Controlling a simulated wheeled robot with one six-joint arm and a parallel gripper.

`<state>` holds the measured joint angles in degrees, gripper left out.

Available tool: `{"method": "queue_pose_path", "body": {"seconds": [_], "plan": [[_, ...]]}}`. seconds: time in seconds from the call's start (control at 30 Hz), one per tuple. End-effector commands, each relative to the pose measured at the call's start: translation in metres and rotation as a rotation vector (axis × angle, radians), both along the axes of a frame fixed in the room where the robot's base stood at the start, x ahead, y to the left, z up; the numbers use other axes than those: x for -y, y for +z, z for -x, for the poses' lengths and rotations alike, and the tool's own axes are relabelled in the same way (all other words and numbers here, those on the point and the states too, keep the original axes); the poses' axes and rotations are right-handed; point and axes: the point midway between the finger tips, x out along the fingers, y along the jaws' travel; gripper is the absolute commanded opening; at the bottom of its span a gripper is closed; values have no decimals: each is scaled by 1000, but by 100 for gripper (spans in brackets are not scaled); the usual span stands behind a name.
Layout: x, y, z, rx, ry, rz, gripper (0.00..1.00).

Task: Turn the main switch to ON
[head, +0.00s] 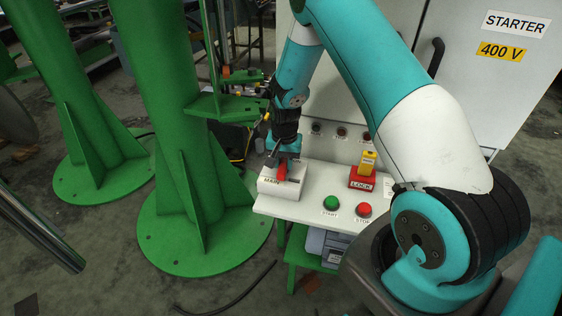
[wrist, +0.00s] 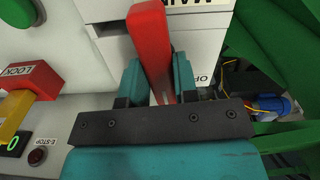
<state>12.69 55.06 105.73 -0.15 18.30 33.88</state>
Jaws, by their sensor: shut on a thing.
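The main switch is a white box (head: 276,190) labelled MAIN at the left end of the white control panel. It also shows at the top of the wrist view (wrist: 202,38). Its red handle (wrist: 150,45) stands between my gripper's teal fingers, and the red also shows in the head view (head: 282,171). My gripper (head: 285,158) reaches down over the box from behind. In the wrist view my gripper (wrist: 156,85) is shut on the red handle. The label beside the handle is partly hidden, so I cannot read the switch position surely.
A red LOCK block (head: 362,179) with a yellow piece (head: 367,161) stands right of the switch. Green START (head: 331,202) and red STOP (head: 364,209) buttons are in front. A green column (head: 180,110) rises close on the left. A white starter cabinet (head: 480,90) stands behind.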

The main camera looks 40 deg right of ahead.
Motion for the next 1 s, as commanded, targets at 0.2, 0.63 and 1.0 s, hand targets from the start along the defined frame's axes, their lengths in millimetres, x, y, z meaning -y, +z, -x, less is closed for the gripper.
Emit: {"method": "queue_pose_path", "body": {"seconds": [0.2,0.63,1.0], "plan": [[0,2,-1,4,-79,1,4],[-1,2,-2,6,-114,-1,4],[-1,1,-1,4,-112,-2,53]]}}
